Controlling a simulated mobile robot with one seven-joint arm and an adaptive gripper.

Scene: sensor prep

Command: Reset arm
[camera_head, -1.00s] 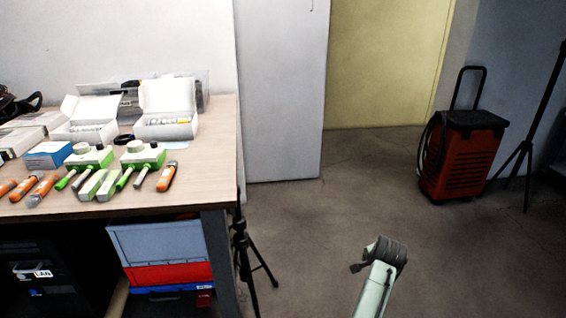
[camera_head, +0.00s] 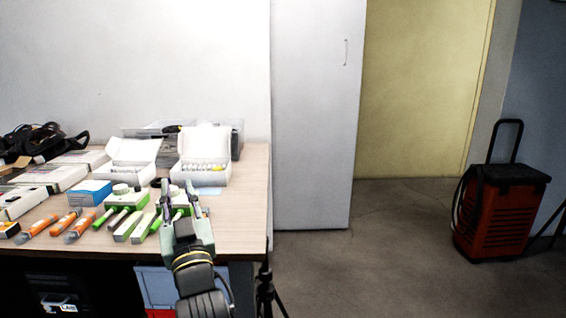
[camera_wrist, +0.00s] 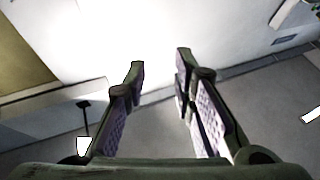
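My gripper (camera_head: 177,189) is in front of the table's right front part in the head view, with its fingers pointing up and away. It overlaps the green and white devices in the picture; whether it is above them or short of them I cannot tell. In the wrist view my gripper (camera_wrist: 160,66) is open, with a clear gap between the two padded fingers and nothing between them. Behind the fingers there are a bright white surface and grey floor.
The wooden table (camera_head: 245,228) holds white open boxes (camera_head: 203,171), a blue box (camera_head: 90,192), orange tools (camera_head: 66,222) and green devices (camera_head: 128,200). A grey cabinet (camera_head: 315,120) stands behind. A red wheeled case (camera_head: 500,215) stands right. The floor (camera_head: 385,260) between is clear.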

